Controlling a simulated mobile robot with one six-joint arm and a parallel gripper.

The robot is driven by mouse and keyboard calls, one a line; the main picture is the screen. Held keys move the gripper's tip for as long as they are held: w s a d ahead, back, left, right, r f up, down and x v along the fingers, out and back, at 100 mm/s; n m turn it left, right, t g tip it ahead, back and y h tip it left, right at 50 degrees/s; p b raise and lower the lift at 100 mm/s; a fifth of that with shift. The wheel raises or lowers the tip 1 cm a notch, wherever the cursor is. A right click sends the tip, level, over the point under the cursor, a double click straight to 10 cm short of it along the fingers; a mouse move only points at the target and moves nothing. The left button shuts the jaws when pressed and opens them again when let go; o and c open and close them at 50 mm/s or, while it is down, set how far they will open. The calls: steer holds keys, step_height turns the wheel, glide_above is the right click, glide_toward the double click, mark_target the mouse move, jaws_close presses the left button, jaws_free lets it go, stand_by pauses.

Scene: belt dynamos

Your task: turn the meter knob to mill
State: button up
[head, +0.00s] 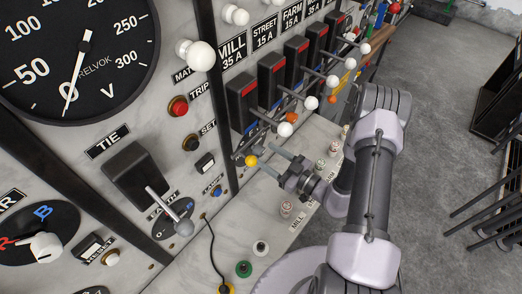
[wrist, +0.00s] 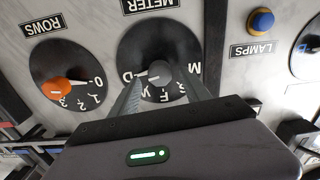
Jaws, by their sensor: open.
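The meter knob (wrist: 160,73) is a dark grey round knob on a black dial (wrist: 158,45) under the METER label, which appears upside down in the wrist view. A white mark on the knob points left, toward a letter that looks like O or D; the other letters run along the dial's lower edge. My gripper (wrist: 161,85) is open, with one finger on each side of the knob; I cannot tell whether they touch it. In the head view my gripper (head: 275,161) reaches toward the panel, and I cannot make out the meter knob there.
An orange ROWS knob (wrist: 62,88) is left of the meter dial in the wrist view. A blue LAMPS button (wrist: 261,21) is to its right. In the head view a yellow ball (head: 250,160) and white-tipped breaker levers (head: 312,103) stick out near my gripper.

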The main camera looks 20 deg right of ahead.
mark_target(262, 152)
steer(key=x, duration=0.3)
steer(key=shift+w+a, duration=0.1)
jaws_close()
